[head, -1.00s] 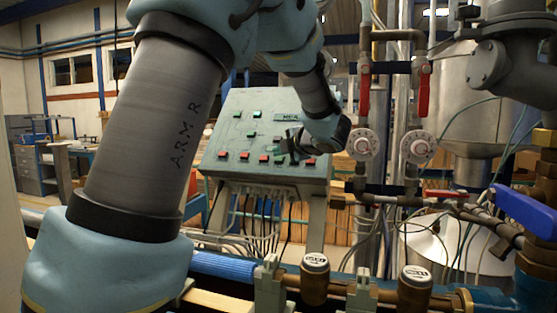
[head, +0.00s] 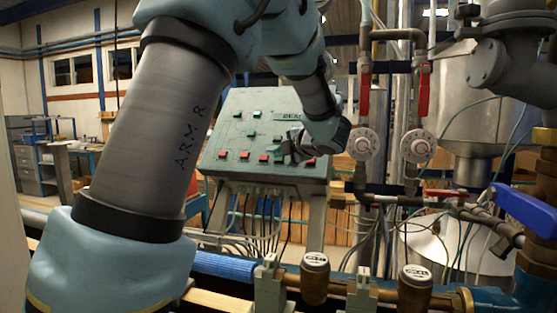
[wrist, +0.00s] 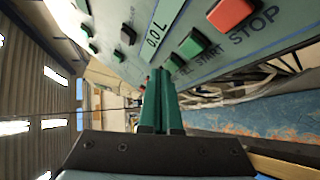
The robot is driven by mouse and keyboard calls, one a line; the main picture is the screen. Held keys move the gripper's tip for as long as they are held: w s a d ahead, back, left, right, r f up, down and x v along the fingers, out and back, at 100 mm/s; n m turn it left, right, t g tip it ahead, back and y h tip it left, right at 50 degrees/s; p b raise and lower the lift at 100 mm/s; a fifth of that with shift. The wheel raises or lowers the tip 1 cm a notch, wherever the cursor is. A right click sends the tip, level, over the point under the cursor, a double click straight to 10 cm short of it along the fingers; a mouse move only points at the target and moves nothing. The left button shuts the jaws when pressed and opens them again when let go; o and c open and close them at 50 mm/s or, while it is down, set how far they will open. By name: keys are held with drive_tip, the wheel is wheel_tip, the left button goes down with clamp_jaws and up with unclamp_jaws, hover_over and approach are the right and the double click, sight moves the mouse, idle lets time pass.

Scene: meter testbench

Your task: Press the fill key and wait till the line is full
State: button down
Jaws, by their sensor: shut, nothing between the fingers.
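The grey-green control panel (head: 232,140) stands behind my arm in the head view, with rows of red and green keys. My gripper (head: 290,150) is at its lower right part. In the wrist view my gripper (wrist: 161,75) is shut and empty, its green fingers together, tips close to the panel face. A display (wrist: 160,30) reads 0.0 L.
Two pipes with red-handled valves (head: 364,95) and round white gauges (head: 363,144) stand right of the panel, near my gripper. A brass pipe line with capped meters (head: 314,278) runs along the front. A blue valve handle (head: 524,211) is at far right.

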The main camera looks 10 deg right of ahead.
drive_tip(key=shift+w+d+f, duration=0.1)
drive_tip(key=shift+w+f, duration=0.15)
idle(0.6)
drive_tip(key=shift+s+r, duration=0.1)
idle(0.3)
drive_tip(key=shift+s+a+r, duration=0.25)
drive_tip(key=shift+s+r, duration=0.15)
drive_tip(key=shift+s, duration=0.05)
drive_tip(key=shift+s+a+r+p, duration=0.45)
drive_tip(key=shift+s+r, duration=0.4)
drive_tip(key=shift+s+a+r+p, duration=0.4)
drive_tip(key=shift+s+a+r, duration=0.05)
drive_tip(key=shift+s+r, duration=0.4)
drive_tip(key=shift+w, duration=0.1)
drive_tip(key=shift+s+a+r, duration=0.25)
drive_tip(key=shift+s+r, duration=0.2)
drive_tip(key=shift+s, duration=0.1)
